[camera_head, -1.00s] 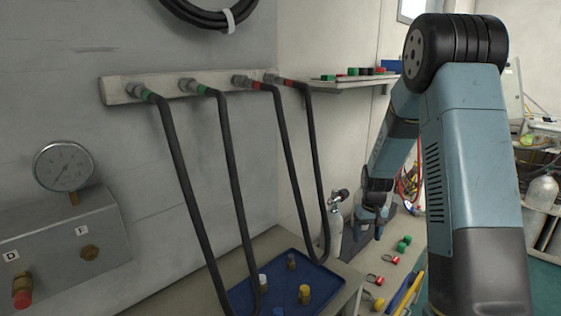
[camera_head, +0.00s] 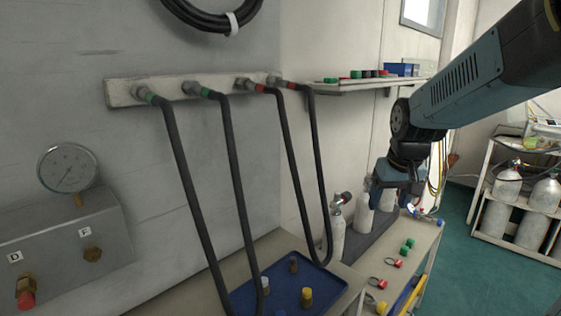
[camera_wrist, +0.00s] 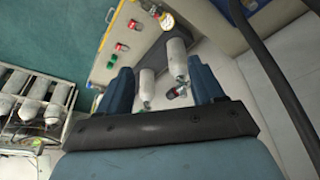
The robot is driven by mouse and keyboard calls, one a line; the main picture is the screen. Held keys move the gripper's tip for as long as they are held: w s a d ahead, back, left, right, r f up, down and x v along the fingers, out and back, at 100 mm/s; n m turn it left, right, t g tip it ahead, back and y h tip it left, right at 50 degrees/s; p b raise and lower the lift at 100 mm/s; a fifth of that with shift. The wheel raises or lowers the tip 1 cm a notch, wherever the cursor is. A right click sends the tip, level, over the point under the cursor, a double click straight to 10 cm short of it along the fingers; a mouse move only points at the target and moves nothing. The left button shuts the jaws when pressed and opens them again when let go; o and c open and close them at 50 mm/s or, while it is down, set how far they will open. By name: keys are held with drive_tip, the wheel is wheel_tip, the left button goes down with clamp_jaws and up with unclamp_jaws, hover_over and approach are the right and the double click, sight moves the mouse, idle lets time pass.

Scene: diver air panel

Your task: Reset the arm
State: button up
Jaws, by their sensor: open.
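My arm reaches in from the upper right of the head view, bent at a dark joint, with my gripper (camera_head: 393,192) hanging over the side bench (camera_head: 414,254). In the wrist view the two blue fingers of my gripper (camera_wrist: 160,70) stand wide apart. The gripper is open and empty. White cylinders show below and between the fingers: one cylinder (camera_wrist: 146,88) near the left finger and another cylinder (camera_wrist: 177,57) further right. In the head view a cylinder (camera_head: 337,230) stands left of the gripper, and the gripper partly hides others.
Black hoses (camera_head: 238,185) hang from a wall manifold (camera_head: 120,93) toward a blue tray (camera_head: 240,300). A pressure gauge (camera_head: 67,168) sits at left. A shelf (camera_head: 345,87) holds small coloured parts. A cylinder rack (camera_head: 482,215) stands at right, with open green floor (camera_head: 455,240) before it.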

drive_tip(key=s+r+t, duration=0.1)
drive_tip(key=s+r, duration=0.1)
drive_tip(key=s, duration=0.5)
drive_tip(key=s+a+r+t, duration=0.1)
drive_tip(key=s+r, duration=0.2)
drive_tip(key=s, duration=0.5)
drive_tip(key=shift+s+a, duration=0.2)
drive_tip(key=shift+a, duration=0.1)
drive_tip(key=shift+c, duration=0.4)
